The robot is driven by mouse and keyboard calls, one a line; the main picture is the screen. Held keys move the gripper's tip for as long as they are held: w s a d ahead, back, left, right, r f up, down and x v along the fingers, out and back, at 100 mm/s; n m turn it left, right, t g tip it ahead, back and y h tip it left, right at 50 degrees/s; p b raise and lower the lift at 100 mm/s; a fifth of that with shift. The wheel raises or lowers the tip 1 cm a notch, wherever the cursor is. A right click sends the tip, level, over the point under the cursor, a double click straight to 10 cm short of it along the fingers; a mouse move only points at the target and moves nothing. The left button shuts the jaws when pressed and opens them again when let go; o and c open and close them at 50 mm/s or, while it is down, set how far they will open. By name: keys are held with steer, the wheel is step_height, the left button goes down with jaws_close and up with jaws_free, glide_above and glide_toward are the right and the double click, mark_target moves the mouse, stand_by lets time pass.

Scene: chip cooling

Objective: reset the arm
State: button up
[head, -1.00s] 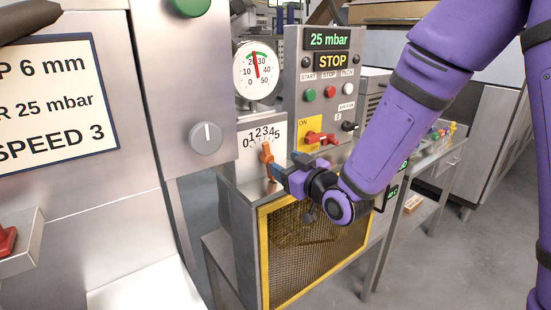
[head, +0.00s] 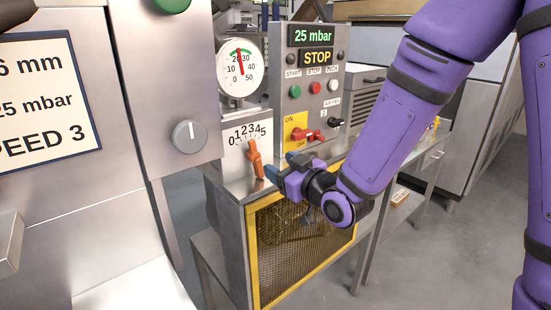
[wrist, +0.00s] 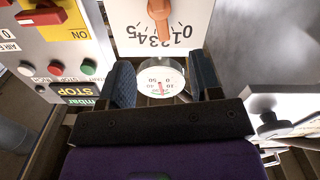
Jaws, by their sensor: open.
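My gripper (head: 283,166) is open and empty, its two blue-padded fingers apart. It hangs in front of the machine, just right of the orange lever (head: 255,160), with a small gap between them in the head view. The lever sits on a white 0-to-5 scale plate (head: 236,161), its upper end near the middle numbers. In the wrist view, the open fingers (wrist: 163,80) show with the lever (wrist: 159,12) beyond them and nothing between the pads. My purple arm reaches in from the upper right.
The control box (head: 311,95) reads 25 mbar and STOP, with buttons and a red switch (head: 306,134). A round gauge (head: 240,67) stands above the scale. A yellow-framed mesh guard (head: 300,250) lies below my gripper. A steel cabinet (head: 150,110) stands left. Open floor shows at right.

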steer(key=s+d+r+m+g+h, duration=0.2)
steer(key=s+d+r+h, duration=0.15)
steer(key=d, duration=0.45)
steer(key=s+d+r+m+g+h, duration=0.25)
steer(key=d+r+h, duration=0.2)
steer(key=d, duration=0.25)
steer(key=s+d+r+m+g+h, duration=0.1)
steer(key=s+d, duration=0.3)
steer(key=s, duration=0.6)
steer(key=s+d+r+m+g+h, duration=0.1)
steer(key=s+d+r+m+g, duration=0.1)
steer(key=s, duration=0.8)
steer(key=shift+d+m+g, duration=0.65)
steer(key=shift+d+g, duration=0.4)
steer(key=shift+w, duration=0.1)
stand_by(2.0)
